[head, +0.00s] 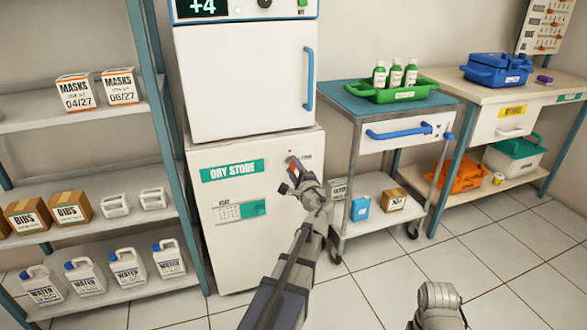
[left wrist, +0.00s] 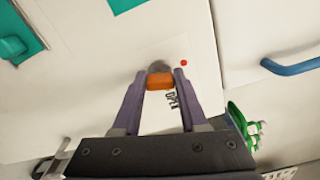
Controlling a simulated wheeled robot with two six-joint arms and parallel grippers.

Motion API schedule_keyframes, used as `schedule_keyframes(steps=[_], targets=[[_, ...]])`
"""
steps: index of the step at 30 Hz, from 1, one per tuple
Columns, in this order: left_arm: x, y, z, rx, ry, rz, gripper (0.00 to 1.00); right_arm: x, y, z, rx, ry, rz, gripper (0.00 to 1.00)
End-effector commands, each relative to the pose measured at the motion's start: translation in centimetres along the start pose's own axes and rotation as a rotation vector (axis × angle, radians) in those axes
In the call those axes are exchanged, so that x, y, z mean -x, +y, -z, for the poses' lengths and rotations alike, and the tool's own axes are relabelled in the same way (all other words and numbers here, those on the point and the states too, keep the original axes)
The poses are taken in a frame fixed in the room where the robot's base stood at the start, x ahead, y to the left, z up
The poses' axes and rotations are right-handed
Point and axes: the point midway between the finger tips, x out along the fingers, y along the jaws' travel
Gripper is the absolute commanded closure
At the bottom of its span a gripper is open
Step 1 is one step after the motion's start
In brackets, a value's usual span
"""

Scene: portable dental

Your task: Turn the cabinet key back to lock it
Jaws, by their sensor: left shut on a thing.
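The white dry store cabinet (head: 228,190) stands below another white unit, with its door closed against the frame. The orange cabinet key (left wrist: 159,82) sits in a round grey lock (left wrist: 159,67) on the door's upper right. My left gripper (head: 294,174) reaches the lock from the front. In the left wrist view its two fingers (left wrist: 160,80) are shut on the key, one on each side. A red dot (left wrist: 184,63) and the printed word OPEN (left wrist: 171,101) are beside the lock. My right gripper is out of view; only part of my right arm shows at the lower right.
A shelf rack (head: 110,106) with boxes and water jugs stands left of the cabinet. A cart (head: 351,150) with a green tray of bottles stands close on the right. A workbench (head: 490,92) is beyond it. The tiled floor in front is clear.

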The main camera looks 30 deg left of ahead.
Motion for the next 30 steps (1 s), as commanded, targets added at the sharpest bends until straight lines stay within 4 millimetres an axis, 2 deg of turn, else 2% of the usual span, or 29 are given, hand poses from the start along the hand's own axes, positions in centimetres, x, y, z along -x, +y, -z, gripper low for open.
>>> schedule_keyframes(steps=[12,30], targets=[[-0.02,0.13,-0.01,0.234,0.0,0.0,1.0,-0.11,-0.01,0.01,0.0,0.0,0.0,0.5],[-0.01,0.15,-0.01,0.293,-0.001,-0.001,1.0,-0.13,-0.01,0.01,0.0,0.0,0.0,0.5]])
